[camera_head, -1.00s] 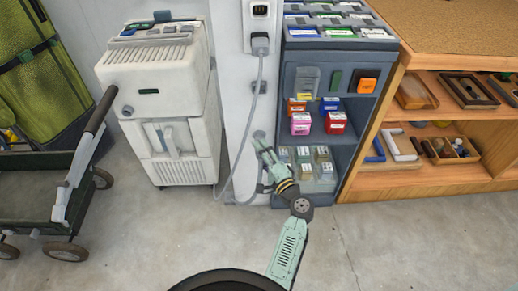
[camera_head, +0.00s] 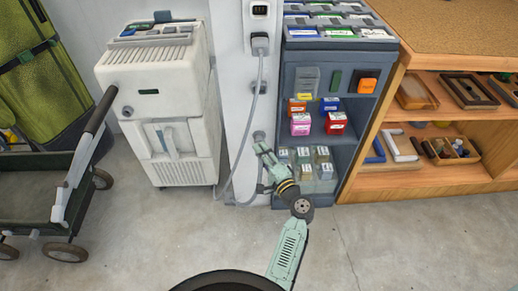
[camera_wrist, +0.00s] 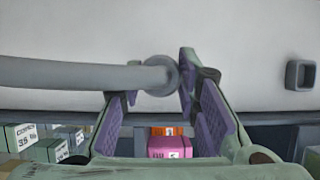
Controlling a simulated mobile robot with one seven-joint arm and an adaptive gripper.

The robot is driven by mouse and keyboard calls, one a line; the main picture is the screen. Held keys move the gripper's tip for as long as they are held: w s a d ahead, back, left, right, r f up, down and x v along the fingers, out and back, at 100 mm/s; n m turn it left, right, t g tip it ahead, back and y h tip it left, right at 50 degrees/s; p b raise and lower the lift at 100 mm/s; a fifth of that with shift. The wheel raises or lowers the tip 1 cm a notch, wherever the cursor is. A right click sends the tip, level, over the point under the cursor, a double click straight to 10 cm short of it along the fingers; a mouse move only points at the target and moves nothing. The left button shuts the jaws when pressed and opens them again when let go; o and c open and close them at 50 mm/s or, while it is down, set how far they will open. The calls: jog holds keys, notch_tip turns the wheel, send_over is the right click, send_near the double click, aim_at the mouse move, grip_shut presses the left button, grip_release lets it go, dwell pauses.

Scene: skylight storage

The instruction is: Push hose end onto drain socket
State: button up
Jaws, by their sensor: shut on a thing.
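A grey hose (camera_wrist: 70,73) enters from the left in the wrist view and runs to a round grey collar (camera_wrist: 161,72) at the white wall. I cannot tell whether this collar belongs to the hose end or the drain socket. My gripper (camera_wrist: 160,84) has its purple-padded fingers on either side of the collar, shut on the hose end. In the head view, my gripper (camera_head: 260,146) is against the white column, just below a round grey fitting (camera_head: 259,136). The join is too small to judge.
A white machine (camera_head: 163,110) stands left of the white column (camera_head: 232,90). A dark shelf unit (camera_head: 343,150) with small boxes is close on the right. A grey cord (camera_head: 258,90) hangs from a plug on the column.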

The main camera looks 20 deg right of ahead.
grip_shut()
jog(key=shift+s+a, duration=0.1)
jog(key=shift+s, duration=0.25)
dwell(0.6)
jog(key=shift+s+a, duration=0.25)
jog(key=shift+s, duration=0.6)
jog(key=shift+s+a, duration=0.2)
jog(key=shift+s, duration=0.65)
jog(key=shift+s+a, duration=0.25)
jog(key=shift+s, duration=0.6)
